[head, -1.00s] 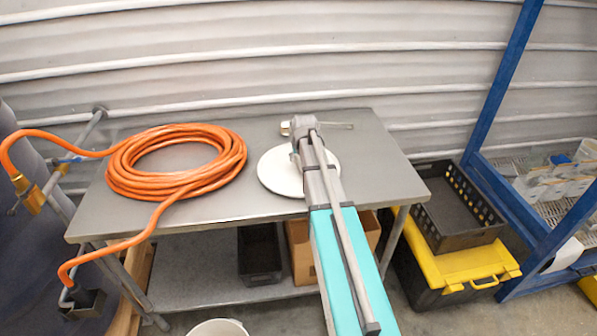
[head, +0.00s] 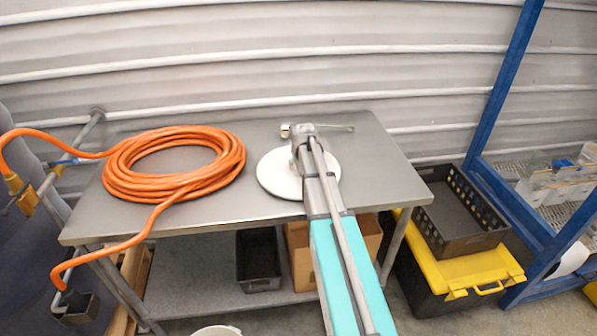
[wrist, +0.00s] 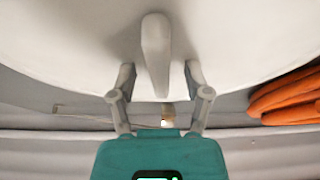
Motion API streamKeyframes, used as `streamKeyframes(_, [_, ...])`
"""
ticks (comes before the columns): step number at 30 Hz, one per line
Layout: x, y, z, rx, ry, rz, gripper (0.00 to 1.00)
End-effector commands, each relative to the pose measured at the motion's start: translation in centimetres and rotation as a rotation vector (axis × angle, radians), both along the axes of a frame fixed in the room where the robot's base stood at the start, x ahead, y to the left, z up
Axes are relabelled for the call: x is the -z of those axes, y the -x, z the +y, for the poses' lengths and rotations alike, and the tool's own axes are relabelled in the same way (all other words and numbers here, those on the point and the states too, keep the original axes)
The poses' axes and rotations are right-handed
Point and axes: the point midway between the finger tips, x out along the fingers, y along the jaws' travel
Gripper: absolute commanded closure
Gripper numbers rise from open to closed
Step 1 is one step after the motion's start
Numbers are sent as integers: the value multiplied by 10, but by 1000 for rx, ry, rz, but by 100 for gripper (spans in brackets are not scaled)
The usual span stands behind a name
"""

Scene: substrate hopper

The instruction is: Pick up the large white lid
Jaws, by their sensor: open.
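The large white lid (head: 276,178) lies flat on the grey metal table, right of the orange hose in the head view. My arm reaches over its right part and hides some of it. The lid (wrist: 60,40) fills the upper part of the wrist view, with a raised white handle (wrist: 156,50) in its middle. My gripper (wrist: 160,76) is open, one finger on each side of the handle, with a visible gap on both sides. In the head view my gripper (head: 302,145) is above the lid, its fingers hard to make out.
A coiled orange hose (head: 120,180) lies on the table's left half and hangs off its left edge. A metal tool (head: 335,128) lies behind the lid. The table's right side (head: 385,180) is clear. A black crate (head: 450,240) on a yellow-lidded box stands right of the table.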

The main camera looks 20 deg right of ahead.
Motion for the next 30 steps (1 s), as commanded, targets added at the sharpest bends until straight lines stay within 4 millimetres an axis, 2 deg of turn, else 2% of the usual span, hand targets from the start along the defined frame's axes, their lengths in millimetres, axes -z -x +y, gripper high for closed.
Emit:
streamKeyframes(15, [2,0,1,-1,0,0,39])
streamKeyframes(25, [2,0,1,-1,0,1,100])
streamKeyframes(30, [2,0,1,-1,0,2,100])
